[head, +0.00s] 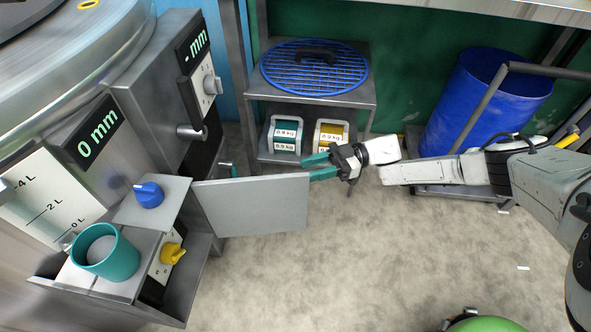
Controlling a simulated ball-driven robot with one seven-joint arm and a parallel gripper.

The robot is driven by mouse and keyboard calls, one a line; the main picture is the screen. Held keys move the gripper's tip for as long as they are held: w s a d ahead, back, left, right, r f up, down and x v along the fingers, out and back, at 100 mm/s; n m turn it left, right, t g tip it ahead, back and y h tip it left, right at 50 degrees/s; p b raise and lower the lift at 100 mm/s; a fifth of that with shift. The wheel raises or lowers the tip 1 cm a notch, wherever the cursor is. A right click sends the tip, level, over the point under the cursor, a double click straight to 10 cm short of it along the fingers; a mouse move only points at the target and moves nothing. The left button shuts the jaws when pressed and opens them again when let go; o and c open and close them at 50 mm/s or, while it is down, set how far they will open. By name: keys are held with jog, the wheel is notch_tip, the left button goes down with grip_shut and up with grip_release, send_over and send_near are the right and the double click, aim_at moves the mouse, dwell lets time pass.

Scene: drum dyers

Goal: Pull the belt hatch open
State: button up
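A flat grey panel (255,208), which looks like the belt hatch, stands swung out from the machine's side at the left. Its left edge meets the machine and its free edge points right. My gripper (307,168) is at the upper right corner of this panel. Its two teal fingers are apart with a gap between them, and nothing shows in the gap. The lower finger overlaps or lies very near the panel's corner; I cannot tell whether they touch. A small teal and dark part (228,170) shows behind the panel's upper left edge. The panel's far face is hidden.
A teal cup (105,252) stands on the machine's ledge, near a blue knob (149,194) and a yellow knob (172,253). A metal cart (360,97) holds a blue grate and two weights. A blue drum (480,105) stands on a trolley.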

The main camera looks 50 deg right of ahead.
jog(key=shift+v, duration=1.25)
